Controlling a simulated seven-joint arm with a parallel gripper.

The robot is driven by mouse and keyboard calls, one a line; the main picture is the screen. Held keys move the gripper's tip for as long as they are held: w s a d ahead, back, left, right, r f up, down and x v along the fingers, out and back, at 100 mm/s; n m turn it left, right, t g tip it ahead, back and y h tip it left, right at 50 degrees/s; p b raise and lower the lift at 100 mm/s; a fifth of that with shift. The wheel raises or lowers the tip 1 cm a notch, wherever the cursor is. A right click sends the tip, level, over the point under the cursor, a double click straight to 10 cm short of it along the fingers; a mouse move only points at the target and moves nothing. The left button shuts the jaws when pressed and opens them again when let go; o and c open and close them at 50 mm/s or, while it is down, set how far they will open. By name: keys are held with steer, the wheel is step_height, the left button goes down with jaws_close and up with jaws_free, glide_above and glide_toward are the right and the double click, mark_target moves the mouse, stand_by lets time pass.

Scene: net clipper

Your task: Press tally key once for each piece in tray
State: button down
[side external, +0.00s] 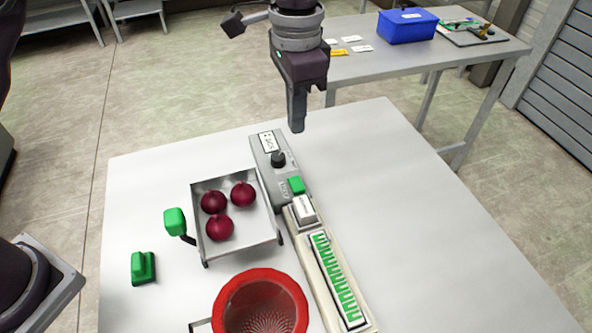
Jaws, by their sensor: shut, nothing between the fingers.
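A grey metal tray (238,252) sits left of the table's middle and holds three dark red onions (219,227). A grey counter box (263,158) with a small display and a black knob stands behind and to the right of the tray. My gripper (296,127) is shut and empty, pointing down. It appears above the table near the far end of the box, apart from the key and the onions.
A white block (304,209) and a strip of green clips (336,280) lie on a long base in front of the box. A red mesh funnel (260,305) stands at the front. A green block (143,267) lies left. The table's right side is clear.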

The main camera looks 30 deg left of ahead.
mark_target(295, 183)
step_height(295, 183, down, 14)
stand_by(0.5)
steer(key=shift+s+a+f, duration=0.1)
steer(key=shift+a+f, duration=0.05)
steer(key=shift+f, duration=0.95)
step_height(295, 183, up, 15)
steer(key=shift+w, duration=0.2)
